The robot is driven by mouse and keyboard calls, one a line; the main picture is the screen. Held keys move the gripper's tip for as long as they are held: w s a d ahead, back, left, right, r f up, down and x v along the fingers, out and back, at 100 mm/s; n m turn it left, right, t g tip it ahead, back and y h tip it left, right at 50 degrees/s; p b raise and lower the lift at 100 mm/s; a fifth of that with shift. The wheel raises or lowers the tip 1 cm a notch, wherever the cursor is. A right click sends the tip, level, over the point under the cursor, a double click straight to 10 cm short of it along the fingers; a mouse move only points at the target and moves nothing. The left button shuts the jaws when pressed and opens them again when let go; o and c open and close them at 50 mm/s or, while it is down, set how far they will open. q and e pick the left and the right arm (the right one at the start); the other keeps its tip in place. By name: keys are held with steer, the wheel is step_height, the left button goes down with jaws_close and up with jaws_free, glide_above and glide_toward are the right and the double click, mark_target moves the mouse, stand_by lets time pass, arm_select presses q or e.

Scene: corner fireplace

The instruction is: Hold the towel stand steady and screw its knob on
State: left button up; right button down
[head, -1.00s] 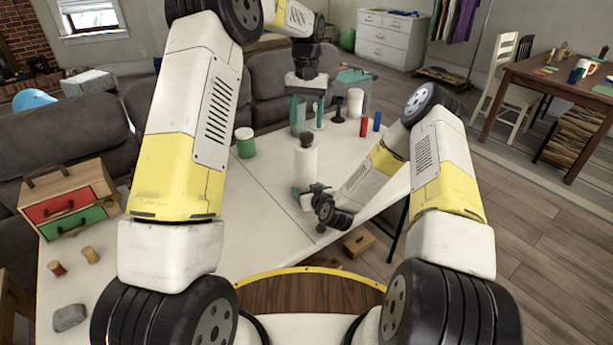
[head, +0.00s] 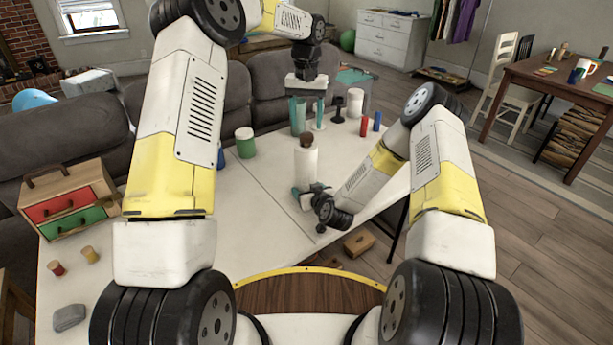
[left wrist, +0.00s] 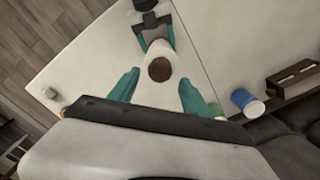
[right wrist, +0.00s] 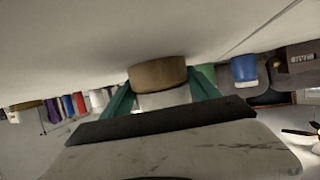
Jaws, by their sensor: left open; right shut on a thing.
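The towel stand (head: 305,172) is a white roll standing upright on the table, with a round brown knob (head: 306,141) on top. The knob shows from above in the left wrist view (left wrist: 160,69). My right gripper (head: 308,191) is shut on the lower part of the stand. In the right wrist view (right wrist: 162,98) its teal fingers flank the white roll, beside the brown wooden base (right wrist: 158,73). My left gripper (head: 307,122) points down above the knob, open and empty. In the left wrist view its fingers (left wrist: 157,80) are apart, with the knob between and below them.
On the table (head: 240,205), a green can (head: 245,143), a white jar (head: 356,103), a black stand (head: 338,110), and red (head: 364,126) and blue (head: 377,122) cylinders stand behind. A drawer box (head: 68,200), two small spools and a grey stone (head: 69,318) are at left.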

mark_target(306, 133)
arm_select(q)
steer(key=shift+f, duration=2.3)
jaws_close()
steer(key=shift+o, duration=0.6)
jaws_free()
steer(key=shift+r, duration=0.15)
step_height(306, 133, up, 12)
